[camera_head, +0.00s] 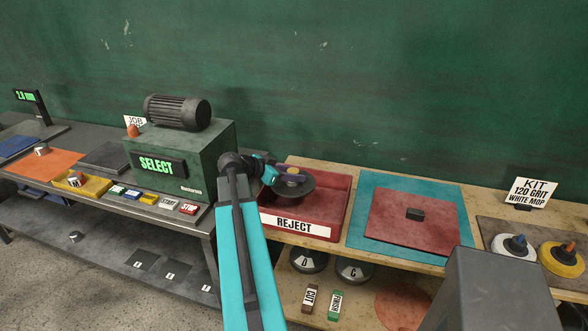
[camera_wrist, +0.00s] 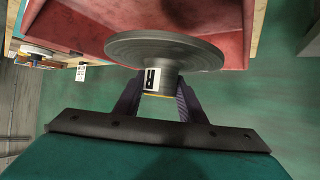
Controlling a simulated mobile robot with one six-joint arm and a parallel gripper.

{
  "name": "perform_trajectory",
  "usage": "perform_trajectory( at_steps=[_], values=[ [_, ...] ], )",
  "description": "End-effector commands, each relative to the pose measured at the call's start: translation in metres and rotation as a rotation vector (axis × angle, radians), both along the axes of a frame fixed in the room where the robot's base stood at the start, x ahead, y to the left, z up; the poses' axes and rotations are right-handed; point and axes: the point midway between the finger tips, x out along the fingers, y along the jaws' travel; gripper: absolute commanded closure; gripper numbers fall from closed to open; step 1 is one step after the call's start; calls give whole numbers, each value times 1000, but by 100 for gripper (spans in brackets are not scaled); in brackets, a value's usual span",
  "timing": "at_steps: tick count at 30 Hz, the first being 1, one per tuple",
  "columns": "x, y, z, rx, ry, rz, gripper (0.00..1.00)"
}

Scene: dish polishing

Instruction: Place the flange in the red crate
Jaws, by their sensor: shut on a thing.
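My gripper (camera_wrist: 162,100) is shut on the hub of a grey round flange (camera_wrist: 180,50), which has a wide disc and a white label with dark marks on its hub. In the head view the flange (camera_head: 296,188) is a dark disc over the red crate (camera_head: 337,212), whose front carries a REJECT label. The crate's red walls also show behind the disc in the wrist view (camera_wrist: 235,15). The disc appears within or just above the crate's rim; I cannot tell whether it touches the floor. My arm hides the area left of the crate.
The SELECT machine (camera_head: 205,155) stands left on the grey bench. Discs marked D (camera_head: 308,259) and C (camera_head: 354,271) sit on the shelf below.

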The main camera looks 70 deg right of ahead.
Motion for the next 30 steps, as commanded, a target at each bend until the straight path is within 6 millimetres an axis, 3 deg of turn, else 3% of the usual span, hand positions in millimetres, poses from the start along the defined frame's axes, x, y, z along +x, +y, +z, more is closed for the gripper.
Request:
perform_trajectory(
  at_steps=[9, 30],
  values=[
    [-1, -1, -17, -4, 3, 0, 100],
    [-2, -1, -29, -4, 3, -1, 100]
  ],
)
